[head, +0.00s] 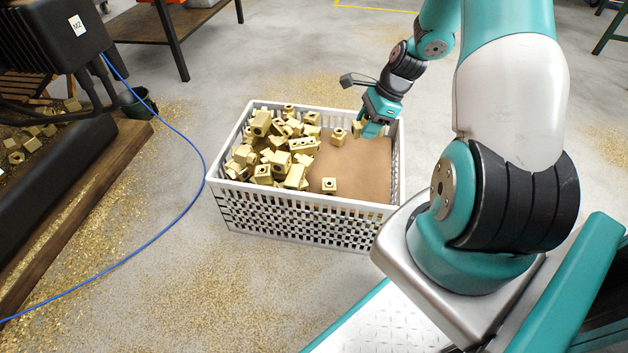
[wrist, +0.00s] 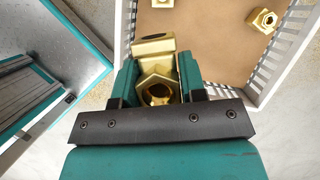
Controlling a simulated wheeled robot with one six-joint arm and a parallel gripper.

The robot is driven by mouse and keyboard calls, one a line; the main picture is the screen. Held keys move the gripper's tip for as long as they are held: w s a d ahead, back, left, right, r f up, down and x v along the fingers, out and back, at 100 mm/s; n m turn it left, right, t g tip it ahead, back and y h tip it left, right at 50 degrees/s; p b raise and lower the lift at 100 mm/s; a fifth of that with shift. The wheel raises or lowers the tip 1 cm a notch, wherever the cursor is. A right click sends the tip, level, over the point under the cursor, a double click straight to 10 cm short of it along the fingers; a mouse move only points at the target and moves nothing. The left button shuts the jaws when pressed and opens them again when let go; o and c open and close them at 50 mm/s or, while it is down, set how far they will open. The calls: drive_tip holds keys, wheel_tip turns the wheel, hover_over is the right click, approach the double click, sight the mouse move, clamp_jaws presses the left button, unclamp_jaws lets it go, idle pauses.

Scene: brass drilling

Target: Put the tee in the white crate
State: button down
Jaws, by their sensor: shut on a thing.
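My gripper (head: 374,127) is over the right part of the white crate (head: 300,208), near its far right corner. In the wrist view my gripper (wrist: 158,84) is shut on a brass tee (wrist: 153,48), whose threaded opening faces the camera. The tee (head: 357,128) also shows in the head view beside the fingers, partly hidden by them. It is above the brown bottom board (head: 365,165) of the crate; the exact height I cannot tell. The crate's rim (wrist: 292,62) is right of the gripper in the wrist view.
Many brass fittings (head: 270,150) are heaped in the crate's left half. A single fitting (head: 329,185) lies on the board near the front, another (head: 338,137) near the back. The board's right part is bare. A blue cable (head: 190,150) runs along the floor to the left.

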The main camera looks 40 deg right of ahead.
sight(380, 134)
drive_tip(key=d+f+m+b, duration=0.1)
drive_tip(key=s+d+f+m+b, duration=0.1)
drive_tip(key=b, duration=0.1)
drive_tip(key=d+f+m+t+h+b, duration=0.1)
drive_tip(key=m, duration=0.1)
drive_tip(key=shift+s+d, duration=0.25)
drive_tip(key=shift+s, duration=0.1)
drive_tip(key=shift+f+b, duration=0.4)
drive_tip(key=shift+b, duration=0.1)
wheel_tip(380, 134, down, 19)
drive_tip(key=b, duration=1)
drive_tip(key=shift+b, duration=0.4)
drive_tip(key=shift+f, duration=0.15)
drive_tip(key=c, duration=0.7)
unclamp_jaws()
